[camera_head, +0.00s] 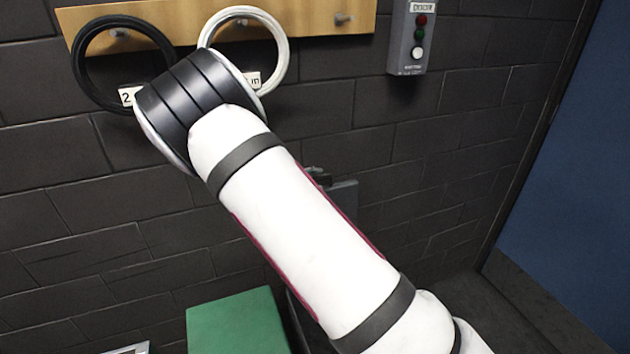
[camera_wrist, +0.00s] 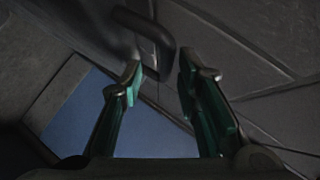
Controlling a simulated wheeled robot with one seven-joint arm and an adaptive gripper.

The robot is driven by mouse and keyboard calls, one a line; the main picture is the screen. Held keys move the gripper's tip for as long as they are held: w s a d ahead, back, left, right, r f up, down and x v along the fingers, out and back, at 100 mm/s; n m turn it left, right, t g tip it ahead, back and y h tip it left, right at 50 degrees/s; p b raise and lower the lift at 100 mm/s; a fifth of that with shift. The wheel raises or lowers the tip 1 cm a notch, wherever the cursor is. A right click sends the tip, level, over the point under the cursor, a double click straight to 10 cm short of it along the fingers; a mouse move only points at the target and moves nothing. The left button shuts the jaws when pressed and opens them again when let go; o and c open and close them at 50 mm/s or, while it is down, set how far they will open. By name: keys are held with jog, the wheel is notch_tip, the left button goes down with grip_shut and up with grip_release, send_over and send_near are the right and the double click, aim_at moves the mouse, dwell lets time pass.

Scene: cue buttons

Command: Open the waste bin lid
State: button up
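My gripper (camera_wrist: 162,78) is open in the wrist view, its two green-padded fingers apart with nothing held between them. A dark curved bar, like a handle (camera_wrist: 148,27), comes down just beyond the fingertips, its lower end near the gap. It stands out from a dark, dim surface; I cannot tell for sure whether this is the waste bin lid. In the head view my white arm crosses the middle and hides my gripper. A grey piece (camera_head: 345,197) shows beside the arm; most of whatever it belongs to is hidden.
A green box (camera_head: 238,325) stands low in front of the dark block wall. A black ring (camera_head: 84,82) and a white ring (camera_head: 283,60) hang from a wooden board (camera_head: 320,18). A grey button panel (camera_head: 407,45) is on the wall, with a blue door (camera_head: 570,190) at right.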

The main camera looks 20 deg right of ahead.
jog(key=v, duration=1.1)
jog(key=s+d+r+m+g+y, duration=0.25)
jog(key=s+d+r+m, duration=0.2)
jog(key=s+m, duration=0.55)
jog(key=s+d+r+m+g+y, duration=0.1)
jog(key=s+d+r+m+g, duration=0.4)
jog(key=m, duration=1)
jog(key=s+a+r+m+t+y, duration=0.2)
jog(key=s+a+r+m+y, duration=0.1)
jog(key=s+m, duration=0.7)
jog(key=s+a+r+m+t+y, duration=0.2)
jog(key=s+a+r+m, duration=0.3)
jog(key=s+m, duration=0.6)
jog(key=a+m+y, duration=0.1)
jog(key=a+m, duration=0.1)
jog(key=m, duration=0.1)
jog(key=shift+s+r+y, duration=0.2)
jog(key=shift+r+y, duration=0.15)
